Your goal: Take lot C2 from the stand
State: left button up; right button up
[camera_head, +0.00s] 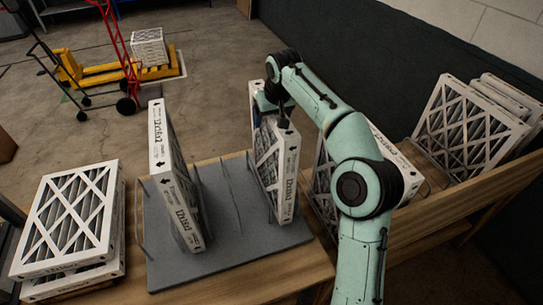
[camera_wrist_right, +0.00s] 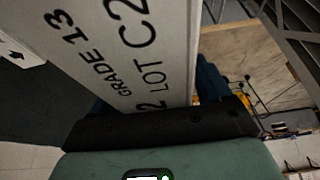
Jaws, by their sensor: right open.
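The lot C2 filter (camera_wrist_right: 125,45) fills much of the right wrist view, its white edge printed "GRADE 13" and "LOT C2". In the head view a white-framed pleated filter (camera_head: 287,175) stands upright at the right of the grey stand (camera_head: 220,255), under my right gripper (camera_head: 276,100); its print is too small to read surely. In the wrist view my right gripper (camera_wrist_right: 155,112) is open, its dark fingers on either side of the filter's edge. Whether they touch it cannot be told. Another filter (camera_head: 175,180) leans at the stand's left. My left gripper is out of view.
Stacked filters (camera_head: 70,215) lie left of the stand. A wooden bin (camera_head: 440,215) on the right holds several leaning filters (camera_head: 470,125), partly behind my right arm. Thin wire dividers (camera_head: 232,195) rise from the stand. A yellow pallet truck (camera_head: 110,70) and red hand truck (camera_head: 130,75) stand behind.

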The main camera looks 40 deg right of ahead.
jog(key=shift+f, duration=0.15)
grip_shut()
dwell(0.4)
